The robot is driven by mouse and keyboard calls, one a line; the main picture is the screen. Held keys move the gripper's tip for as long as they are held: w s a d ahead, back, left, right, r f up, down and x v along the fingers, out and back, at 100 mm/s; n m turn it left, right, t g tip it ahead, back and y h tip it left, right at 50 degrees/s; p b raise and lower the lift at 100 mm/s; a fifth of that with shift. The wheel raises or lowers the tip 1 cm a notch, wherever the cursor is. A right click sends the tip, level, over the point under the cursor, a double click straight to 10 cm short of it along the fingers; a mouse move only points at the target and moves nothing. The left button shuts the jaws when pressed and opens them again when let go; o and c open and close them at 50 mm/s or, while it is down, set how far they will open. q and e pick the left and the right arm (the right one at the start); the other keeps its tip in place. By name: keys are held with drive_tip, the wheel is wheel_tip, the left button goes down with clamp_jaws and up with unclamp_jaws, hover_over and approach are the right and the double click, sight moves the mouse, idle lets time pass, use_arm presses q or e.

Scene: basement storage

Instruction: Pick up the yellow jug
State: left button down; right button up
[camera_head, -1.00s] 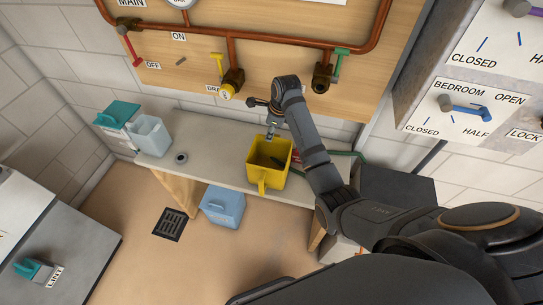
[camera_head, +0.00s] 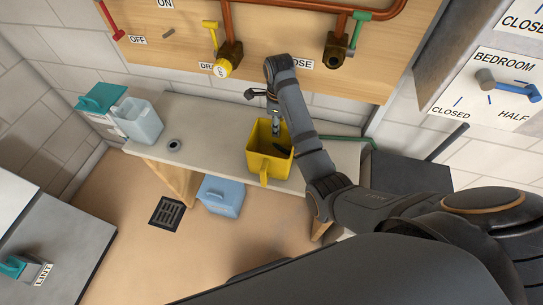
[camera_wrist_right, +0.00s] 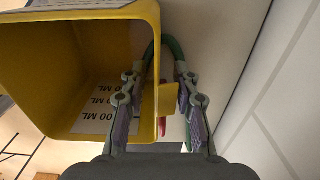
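The yellow jug (camera_head: 255,165) stands upright on the pale bench in the head view, open at the top, with its handle towards the front. In the right wrist view the jug (camera_wrist_right: 70,40) fills the left side, with white volume labels inside. My right gripper (camera_head: 276,128) is at the jug's far rim. In the wrist view its fingers (camera_wrist_right: 158,85) are apart. One finger shows against the jug's inside and the other is beyond its wall, with a small yellow tab between them. Whether they touch the jug cannot be told. My left gripper is not in view.
A blue container (camera_head: 220,195) is on the floor. A green hose (camera_head: 340,138) runs behind the yellow jug. Pipes and valves (camera_head: 228,55) are on the board above.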

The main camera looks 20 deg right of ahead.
hover_over(277, 145)
wheel_tip(277, 145, down, 4)
drive_tip(key=shift+w+f, duration=0.1)
drive_tip(key=shift+f, duration=0.15)
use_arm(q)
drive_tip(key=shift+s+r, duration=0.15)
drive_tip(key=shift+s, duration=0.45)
use_arm(e)
clamp_jaws()
